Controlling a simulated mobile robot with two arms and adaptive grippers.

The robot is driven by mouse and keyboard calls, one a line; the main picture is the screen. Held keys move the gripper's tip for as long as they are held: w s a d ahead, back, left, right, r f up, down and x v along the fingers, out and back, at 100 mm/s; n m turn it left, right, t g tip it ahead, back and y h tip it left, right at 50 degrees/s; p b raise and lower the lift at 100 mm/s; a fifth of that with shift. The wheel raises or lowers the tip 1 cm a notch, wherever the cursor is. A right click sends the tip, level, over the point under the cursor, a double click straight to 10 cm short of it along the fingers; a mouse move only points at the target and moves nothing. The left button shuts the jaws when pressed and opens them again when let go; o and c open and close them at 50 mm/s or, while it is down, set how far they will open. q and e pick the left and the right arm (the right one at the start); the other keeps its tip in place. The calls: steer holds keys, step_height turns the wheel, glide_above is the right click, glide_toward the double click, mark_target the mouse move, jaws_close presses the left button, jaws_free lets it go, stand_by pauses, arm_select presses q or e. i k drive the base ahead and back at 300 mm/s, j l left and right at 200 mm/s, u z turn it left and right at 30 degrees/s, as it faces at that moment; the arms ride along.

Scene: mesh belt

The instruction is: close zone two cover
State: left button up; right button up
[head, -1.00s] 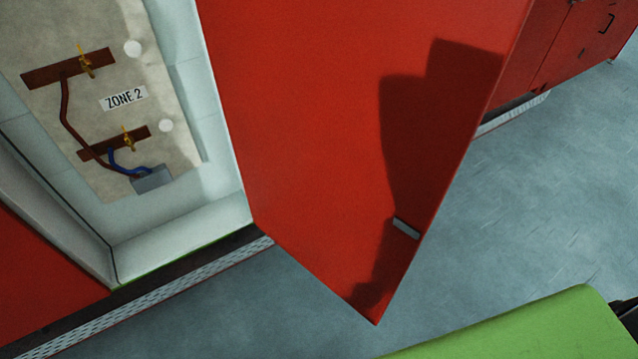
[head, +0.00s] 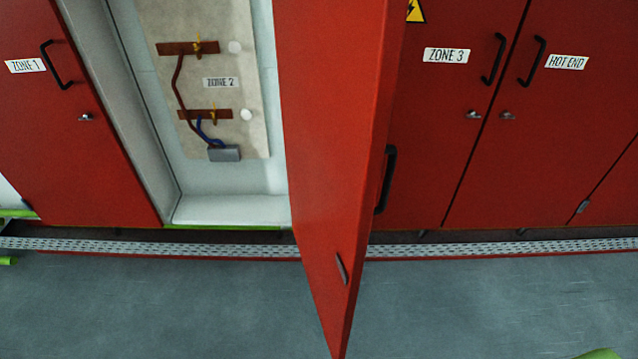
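The zone two cover (head: 320,130) is a tall red door standing wide open, swung out toward me from the right side of its compartment. Its black handle (head: 386,180) shows on the outer face, at the right. A small grey latch piece (head: 341,268) is on its inner face near the bottom. The open compartment (head: 230,208) has pale walls and a beige panel (head: 243,140) with a ZONE 2 label (head: 221,83), brown bars, yellow fittings, and brown and blue wires running to a grey block. Neither of my grippers is in view.
Shut red doors flank it: ZONE 1 (head: 75,150) at left, ZONE 3 (head: 450,130) and HOT END (head: 560,110) at right, all with black handles. A perforated strip (head: 150,247) runs along their base. The grey floor (head: 180,310) in front is mostly clear.

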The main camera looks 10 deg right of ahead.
mark_target(338, 61)
steer(key=i+l+u, duration=0.2)
steer(key=l, duration=0.25)
steer(key=i+l+u, duration=0.2)
steer(key=l, duration=0.3)
steer(key=l+u, duration=0.2)
steer(key=l, duration=0.3)
